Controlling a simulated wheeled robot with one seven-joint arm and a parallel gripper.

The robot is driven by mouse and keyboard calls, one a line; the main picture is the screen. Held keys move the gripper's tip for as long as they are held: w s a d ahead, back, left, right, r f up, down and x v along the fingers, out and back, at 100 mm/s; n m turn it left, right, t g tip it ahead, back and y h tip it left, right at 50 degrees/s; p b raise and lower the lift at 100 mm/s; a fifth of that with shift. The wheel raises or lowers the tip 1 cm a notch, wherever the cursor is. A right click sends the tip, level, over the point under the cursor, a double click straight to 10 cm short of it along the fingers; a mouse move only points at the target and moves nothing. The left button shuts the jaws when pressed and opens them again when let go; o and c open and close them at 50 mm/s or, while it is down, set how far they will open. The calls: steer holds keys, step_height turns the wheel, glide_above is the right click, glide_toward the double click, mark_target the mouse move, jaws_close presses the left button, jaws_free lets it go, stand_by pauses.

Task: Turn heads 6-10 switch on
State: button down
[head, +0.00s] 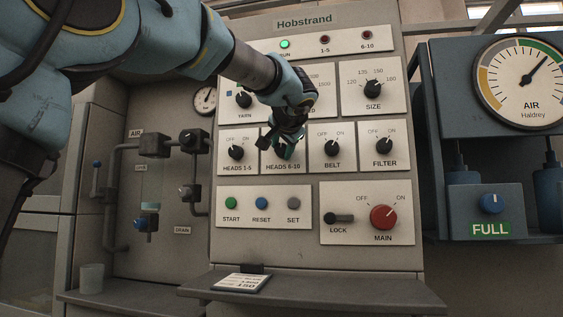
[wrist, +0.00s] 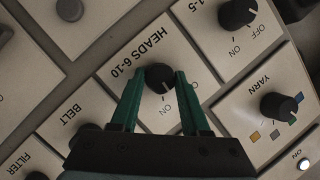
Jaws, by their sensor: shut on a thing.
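The heads 6-10 switch (wrist: 158,77) is a black round knob on a light plate, under its printed name in the wrist view. My gripper (wrist: 155,84) has its green fingers on either side of this knob and is shut on it. A white mark on the knob faces the printed OFF/ON side; I cannot tell exactly which word it meets, as a finger covers part of OFF. In the head view my gripper (head: 284,146) hides most of the knob. The 6-10 lamp (head: 367,34) looks dark red.
Close neighbours are the heads 1-5 knob (head: 237,152), the belt knob (head: 332,148) and the yarn knob (wrist: 277,106). The filter knob (head: 381,146) is farther right. Below are the start button (head: 231,203) and red main switch (head: 383,217). A ledge (head: 330,290) juts out beneath.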

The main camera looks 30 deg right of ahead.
steer(key=m+b, duration=0.1)
steer(key=m+t+b, duration=0.1)
steer(key=shift+f+b, duration=0.3)
steer(key=shift+b, duration=0.1)
steer(key=shift+r+m+t+b, duration=0.1)
steer(key=shift+m+t+b, duration=0.3)
steer(key=shift+m+b, duration=0.3)
steer(key=shift+r+m, duration=0.1)
steer(key=shift+m, duration=0.2)
steer(key=shift+c, duration=1.9)
jaws_free()
steer(key=b+v, duration=0.1)
steer(key=v, duration=0.9)
steer(key=shift+s, duration=0.45)
